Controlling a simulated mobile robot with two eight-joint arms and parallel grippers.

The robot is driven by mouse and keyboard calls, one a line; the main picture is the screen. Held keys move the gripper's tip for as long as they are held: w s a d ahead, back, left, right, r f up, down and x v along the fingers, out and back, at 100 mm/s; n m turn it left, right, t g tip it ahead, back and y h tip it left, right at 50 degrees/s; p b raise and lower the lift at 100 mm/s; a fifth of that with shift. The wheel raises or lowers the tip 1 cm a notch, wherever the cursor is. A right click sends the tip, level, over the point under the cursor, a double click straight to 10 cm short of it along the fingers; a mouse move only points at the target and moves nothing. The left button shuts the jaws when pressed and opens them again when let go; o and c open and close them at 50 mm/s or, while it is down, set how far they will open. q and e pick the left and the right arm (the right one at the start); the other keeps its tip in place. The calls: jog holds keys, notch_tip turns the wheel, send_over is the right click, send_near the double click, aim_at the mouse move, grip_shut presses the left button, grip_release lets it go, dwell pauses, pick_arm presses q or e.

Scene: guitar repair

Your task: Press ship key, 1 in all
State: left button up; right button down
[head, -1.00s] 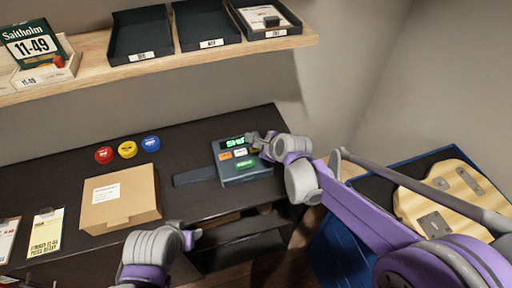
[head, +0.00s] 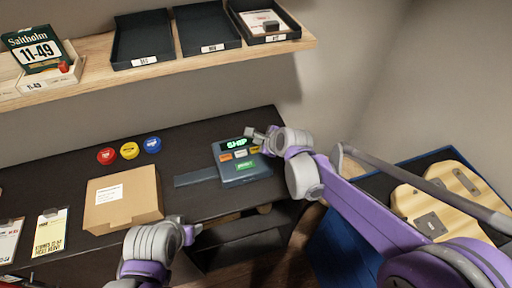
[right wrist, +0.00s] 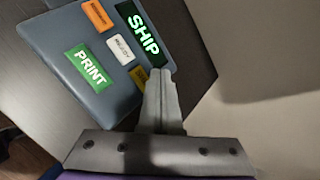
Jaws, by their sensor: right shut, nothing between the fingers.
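The blue-grey key unit (head: 241,173) lies on the dark desk, its display (head: 236,144) lit green with "SHIP". In the right wrist view its orange key (right wrist: 97,15), white "READY" key (right wrist: 121,49), green "PRINT" key (right wrist: 89,65) and yellow key (right wrist: 138,76) show. The yellow key is partly hidden by my fingers and its label is not readable. My right gripper (head: 252,132) is shut and empty, its tips at the unit's upper right, near the display. The wrist view shows its closed fingers (right wrist: 159,75) beside the yellow key. My left gripper (head: 191,230) is low in front of the desk; its jaw is unclear.
A cardboard box (head: 122,200) and red (head: 106,155), yellow (head: 129,150) and blue (head: 152,144) round pieces stand left of the unit. A shelf with black trays (head: 143,38) hangs above. A blue bin (head: 335,240) with wooden pieces is at the right.

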jog(key=shift+w+r+p, duration=0.1)
jog(key=shift+r+p, duration=0.6)
jog(key=shift+r, duration=1.15)
pick_arm(q)
jog(key=shift+w+r, duration=0.3)
jog(key=shift+r, duration=0.3)
jog(key=shift+w+r, duration=0.25)
jog(key=shift+r, duration=0.35)
pick_arm(e)
jog(key=shift+f, duration=0.1)
pick_arm(q)
jog(key=shift+s, duration=0.1)
pick_arm(e)
jog(key=s+d+f+n+h, duration=0.1)
jog(key=s+d+n, duration=0.4)
jog(key=s+n, duration=0.2)
jog(key=s+d+f+n+g+h, duration=0.1)
jog(key=s+d+n+h, duration=0.1)
jog(key=s+d+n, duration=0.4)
jog(key=s+d+f+n+g+h, duration=0.1)
jog(key=s+d+n, duration=0.4)
jog(key=s, duration=0.8)
jog(key=n, duration=0.3)
jog(key=shift+s+d+f+h, duration=0.2)
jog(key=shift+s+d+h, duration=0.1)
jog(key=shift+d, duration=0.1)
